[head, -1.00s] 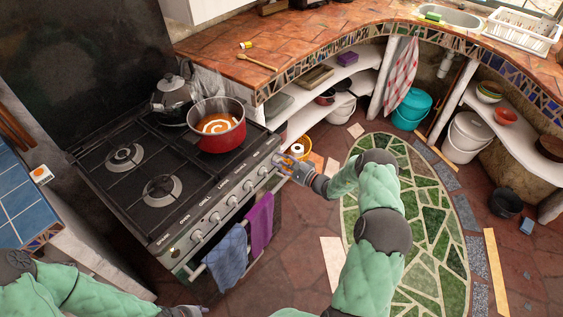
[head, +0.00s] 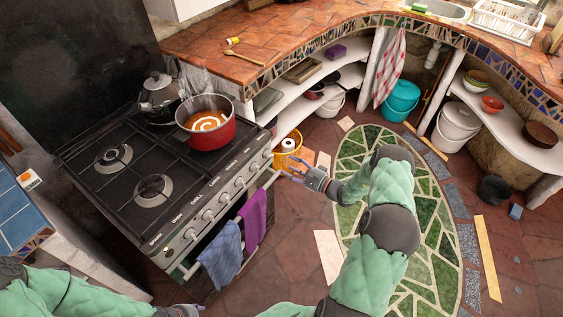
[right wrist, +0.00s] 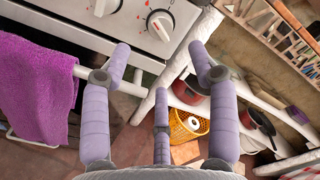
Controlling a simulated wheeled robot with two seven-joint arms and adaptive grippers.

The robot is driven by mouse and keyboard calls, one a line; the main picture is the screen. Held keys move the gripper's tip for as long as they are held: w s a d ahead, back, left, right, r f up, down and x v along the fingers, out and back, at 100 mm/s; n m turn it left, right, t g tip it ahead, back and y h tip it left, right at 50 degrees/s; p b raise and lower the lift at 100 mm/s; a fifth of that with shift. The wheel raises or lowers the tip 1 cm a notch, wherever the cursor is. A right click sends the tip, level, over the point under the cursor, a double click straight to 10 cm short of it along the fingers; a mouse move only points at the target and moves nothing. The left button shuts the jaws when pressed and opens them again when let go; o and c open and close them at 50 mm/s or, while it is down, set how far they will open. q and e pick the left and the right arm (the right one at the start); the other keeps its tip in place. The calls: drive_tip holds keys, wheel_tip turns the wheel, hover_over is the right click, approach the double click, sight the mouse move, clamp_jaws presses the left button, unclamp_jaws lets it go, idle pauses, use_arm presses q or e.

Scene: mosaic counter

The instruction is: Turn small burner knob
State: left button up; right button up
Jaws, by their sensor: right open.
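The stove's front panel (head: 232,190) carries a row of several pale round knobs. The burner knob at the right end of the row (head: 267,153) also shows in the right wrist view (right wrist: 160,24), with red marks around it. A second knob (right wrist: 104,5) is cut off at the top edge there. My right gripper (head: 291,168) is open and empty, in front of the stove's right end and apart from the knobs. My left gripper (head: 180,311) is mostly cut off at the bottom edge.
A red pot (head: 208,130) of orange soup and a dark kettle (head: 159,97) stand on the stove. Purple (head: 252,218) and blue (head: 221,257) towels hang on the oven rail. A yellow basket (head: 287,150) sits below the shelves.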

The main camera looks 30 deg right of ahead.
drive_tip(key=shift+v, duration=1.3)
use_arm(q)
clamp_jaws()
